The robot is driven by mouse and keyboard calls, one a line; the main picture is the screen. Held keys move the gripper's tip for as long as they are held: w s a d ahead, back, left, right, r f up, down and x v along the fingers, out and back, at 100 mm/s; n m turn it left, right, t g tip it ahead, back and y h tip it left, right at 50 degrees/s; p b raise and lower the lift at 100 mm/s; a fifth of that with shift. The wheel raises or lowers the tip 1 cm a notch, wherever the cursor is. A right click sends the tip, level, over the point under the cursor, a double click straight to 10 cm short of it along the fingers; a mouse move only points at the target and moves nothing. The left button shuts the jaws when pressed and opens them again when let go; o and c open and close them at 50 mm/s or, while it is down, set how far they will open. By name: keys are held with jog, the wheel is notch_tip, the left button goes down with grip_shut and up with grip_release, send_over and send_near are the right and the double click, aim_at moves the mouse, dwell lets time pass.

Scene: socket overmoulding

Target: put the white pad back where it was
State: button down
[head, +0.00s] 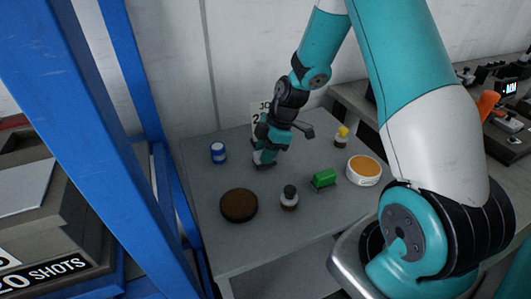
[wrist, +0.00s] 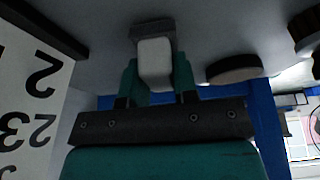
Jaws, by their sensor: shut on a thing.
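The white pad (wrist: 155,62) is between the two fingers of my gripper (wrist: 157,82) in the wrist view, and the gripper is shut on it. A darker grey shape (wrist: 152,29) lies just beyond the pad; I cannot tell whether it is a shadow or a part. In the head view my gripper (head: 265,158) points down low over the back of the grey table (head: 265,238), close to a sheet with printed figures (head: 257,111).
A blue jar (head: 218,152) stands left of my gripper. In front are a brown round disc (head: 238,206), a dark-capped bottle (head: 289,199) and a green block (head: 324,178). A white tub (head: 363,171) and yellow-capped bottle (head: 341,137) stand right. A blue frame (head: 95,150) borders the left.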

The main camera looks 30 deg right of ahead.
jog(key=shift+f, duration=0.15)
jog(key=shift+f, duration=0.15)
jog(key=c, duration=0.9)
grip_release()
